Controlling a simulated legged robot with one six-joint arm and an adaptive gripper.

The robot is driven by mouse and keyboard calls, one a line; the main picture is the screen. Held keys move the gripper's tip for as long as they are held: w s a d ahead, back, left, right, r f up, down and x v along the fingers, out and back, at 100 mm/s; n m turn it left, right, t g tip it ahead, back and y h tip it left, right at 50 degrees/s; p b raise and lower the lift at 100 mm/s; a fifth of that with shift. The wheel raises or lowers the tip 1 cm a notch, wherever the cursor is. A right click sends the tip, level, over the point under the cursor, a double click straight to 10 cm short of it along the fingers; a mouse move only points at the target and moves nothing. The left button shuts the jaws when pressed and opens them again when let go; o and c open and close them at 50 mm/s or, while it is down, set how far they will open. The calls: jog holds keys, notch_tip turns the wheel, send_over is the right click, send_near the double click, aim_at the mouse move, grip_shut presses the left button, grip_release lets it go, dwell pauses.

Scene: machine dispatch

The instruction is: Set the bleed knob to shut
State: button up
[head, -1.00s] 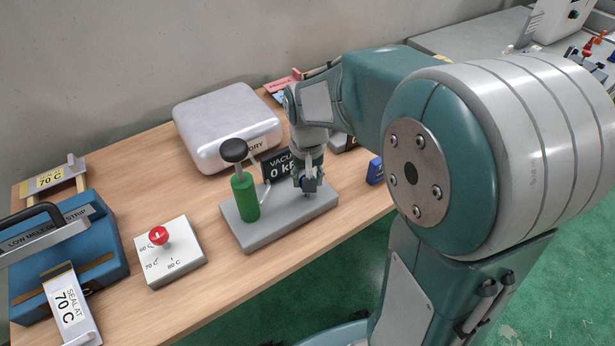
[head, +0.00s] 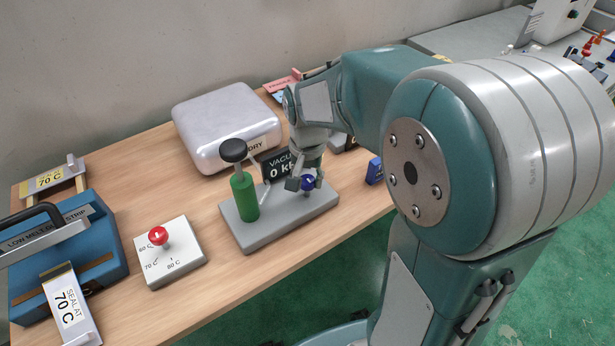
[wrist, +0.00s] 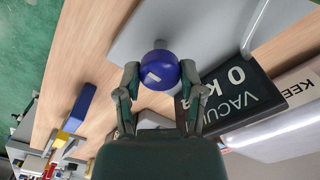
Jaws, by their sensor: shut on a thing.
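The bleed knob (wrist: 161,68), a round blue knob with a white mark, stands on the grey pump base (head: 258,236). It also shows in the head view (head: 308,183). My gripper (wrist: 159,76) has one finger on each side of the knob and is shut on it. The white mark points aslant in the wrist view. No lettering for the knob's positions can be read. The dark vacuum display (wrist: 232,92) reads 0 beside the gripper.
A green pump handle with a black ball (head: 234,150) rises left of my gripper. A white chamber (head: 225,125) stands behind. A red-knobbed temperature dial (head: 158,237) sits to the left. A blue block (head: 375,171) lies to the right.

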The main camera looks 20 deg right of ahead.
aim_at(306, 179)
jog(key=shift+s+f, duration=0.15)
jog(key=o, duration=1.1)
jog(key=shift+o, duration=0.2)
jog(key=shift+a, duration=0.1)
jog(key=shift+r, duration=0.2)
jog(key=shift+r, duration=0.35)
notch_tip(306, 179, up, 11)
jog(key=s+n+t, duration=0.5)
jog(key=s+n, duration=0.1)
jog(key=s, duration=0.9)
jog(key=shift+f+t, duration=0.25)
jog(key=shift+t, duration=0.05)
